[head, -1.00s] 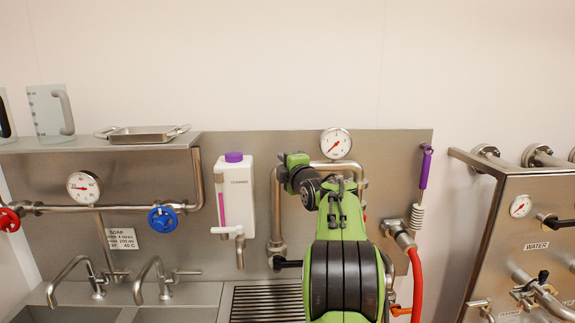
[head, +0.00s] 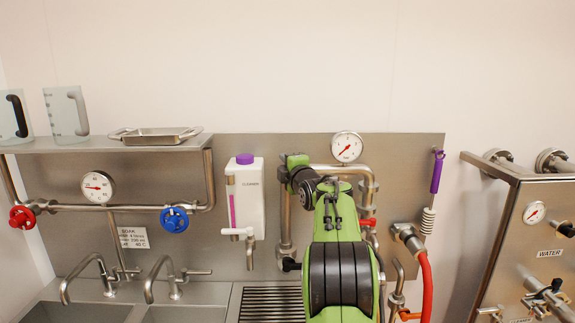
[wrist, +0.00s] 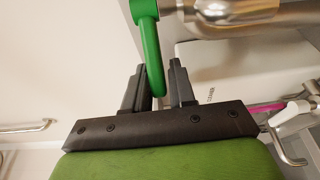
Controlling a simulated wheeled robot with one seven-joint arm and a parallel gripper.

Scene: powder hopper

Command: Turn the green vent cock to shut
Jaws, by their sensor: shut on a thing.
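The green vent cock (wrist: 149,45) shows in the wrist view as a green lever. It hangs from a round green hub beside a steel pipe, and its lower end lies between my two black fingers. My gripper (wrist: 158,80) is shut on this lever. In the head view my own green and black arm covers the middle of the panel, and I cannot make out the cock or my fingertips there.
A steel pipe (wrist: 240,12) runs right from the cock in the wrist view. In the head view, a white dispenser (head: 249,200) hangs left of my arm, a gauge (head: 347,147) above it, and a red hose (head: 427,285) to its right. A blue handwheel (head: 174,220) is farther left.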

